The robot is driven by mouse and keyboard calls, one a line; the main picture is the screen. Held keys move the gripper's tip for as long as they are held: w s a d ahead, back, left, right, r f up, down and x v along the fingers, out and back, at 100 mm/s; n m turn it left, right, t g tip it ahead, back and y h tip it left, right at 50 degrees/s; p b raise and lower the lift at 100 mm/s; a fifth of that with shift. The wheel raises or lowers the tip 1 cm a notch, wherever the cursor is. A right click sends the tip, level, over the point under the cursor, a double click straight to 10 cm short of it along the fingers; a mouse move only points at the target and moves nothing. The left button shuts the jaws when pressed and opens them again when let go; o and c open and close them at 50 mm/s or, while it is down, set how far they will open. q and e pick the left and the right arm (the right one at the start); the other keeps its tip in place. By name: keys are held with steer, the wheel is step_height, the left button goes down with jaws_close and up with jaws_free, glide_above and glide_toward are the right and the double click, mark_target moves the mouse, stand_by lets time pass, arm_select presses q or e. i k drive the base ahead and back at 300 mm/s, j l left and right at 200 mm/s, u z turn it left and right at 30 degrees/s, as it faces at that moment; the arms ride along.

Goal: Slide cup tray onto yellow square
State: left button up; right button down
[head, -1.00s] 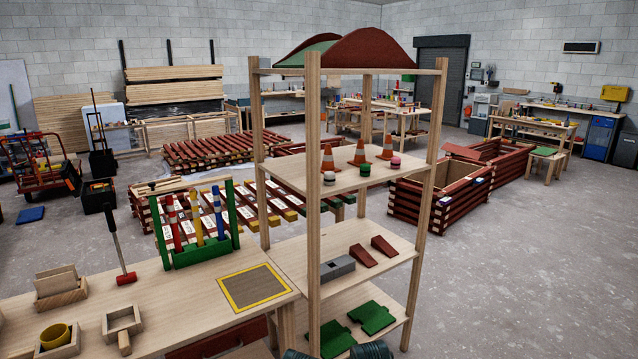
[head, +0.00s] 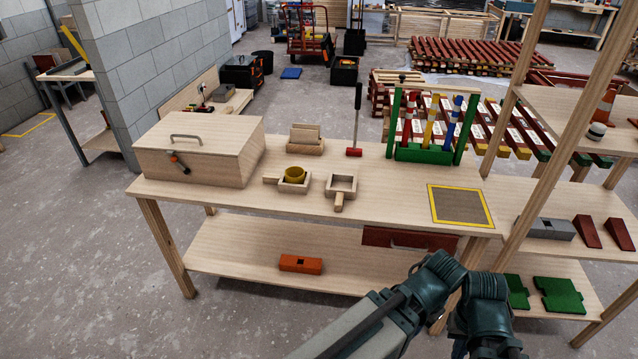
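The cup tray (head: 306,187) is a small square wooden tray with a short handle on its left. A yellow cup (head: 295,174) sits in it. The tray stands on the wooden workbench (head: 390,212), left of its middle. The yellow square (head: 432,206) is a yellow outline around a grey-brown patch near the bench's right end, apart from the tray. Dark green links of one of my arms show at the bottom, in front of the bench. Neither of my grippers is visible.
An empty wooden tray (head: 341,184) with its handle toward the front stands between cup tray and square. Behind are a slotted wooden block (head: 306,146), a red-headed mallet (head: 354,151) and a green rack (head: 425,153). A wooden box (head: 200,150) fills the left end. A shelf stands right.

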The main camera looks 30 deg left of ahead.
mark_target(340, 186)
steer(key=u, duration=1)
